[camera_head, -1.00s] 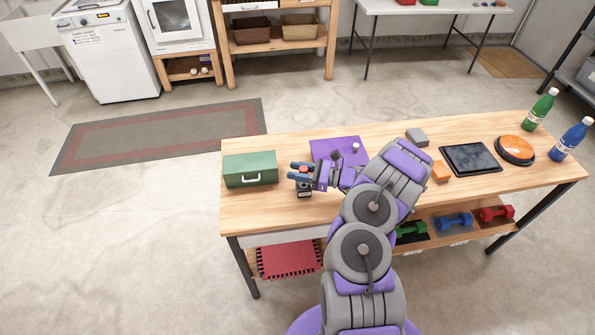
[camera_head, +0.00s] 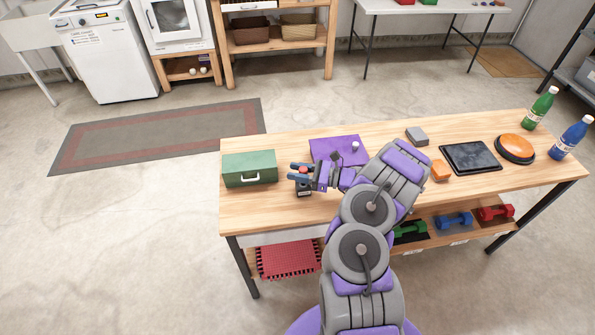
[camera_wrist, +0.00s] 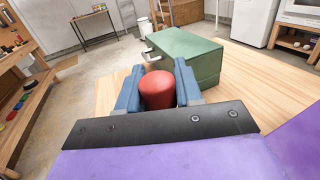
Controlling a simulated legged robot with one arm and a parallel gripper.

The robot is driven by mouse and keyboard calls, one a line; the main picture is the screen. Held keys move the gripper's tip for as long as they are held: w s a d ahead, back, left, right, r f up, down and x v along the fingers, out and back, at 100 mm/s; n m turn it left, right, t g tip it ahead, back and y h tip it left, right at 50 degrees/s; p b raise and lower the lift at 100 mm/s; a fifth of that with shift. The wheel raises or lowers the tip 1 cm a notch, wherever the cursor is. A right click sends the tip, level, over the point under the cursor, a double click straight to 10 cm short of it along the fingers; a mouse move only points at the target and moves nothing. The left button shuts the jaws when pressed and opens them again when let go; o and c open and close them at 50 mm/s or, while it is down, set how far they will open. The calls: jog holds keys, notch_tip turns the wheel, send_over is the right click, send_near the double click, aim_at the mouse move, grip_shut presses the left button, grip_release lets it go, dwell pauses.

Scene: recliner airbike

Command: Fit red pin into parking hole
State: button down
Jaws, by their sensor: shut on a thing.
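The red pin (camera_wrist: 158,90) shows its rounded red top between the two blue fingers of my gripper (camera_wrist: 158,88) in the wrist view. My gripper is shut on it. In the head view my gripper (camera_head: 301,170) is over a small dark block with a pale label (camera_head: 304,188) near the table's left front, and the red top (camera_head: 304,170) shows between the fingers. The pin's lower part is hidden by the fingers and the block, so I cannot tell how deep it sits. I cannot make out the parking hole.
A green box (camera_head: 249,169) with a handle stands close left of my gripper. A purple mat (camera_head: 325,150) with a small pale knob lies behind. An orange block (camera_head: 440,170), a black tray (camera_head: 470,158) and an orange disc (camera_head: 514,149) are to the right. Bare wood lies in front.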

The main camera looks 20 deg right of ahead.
jog(key=shift+f+b, duration=1.1)
jog(key=shift+f, duration=0.65)
jog(key=c, duration=0.7)
grip_release()
jog(key=shift+o, duration=0.2)
jog(key=p+v, duration=0.3)
jog(key=v, duration=1.4)
jog(key=shift+s+d+f, duration=0.1)
jog(key=shift+s+d, duration=0.05)
jog(key=shift+d, duration=0.05)
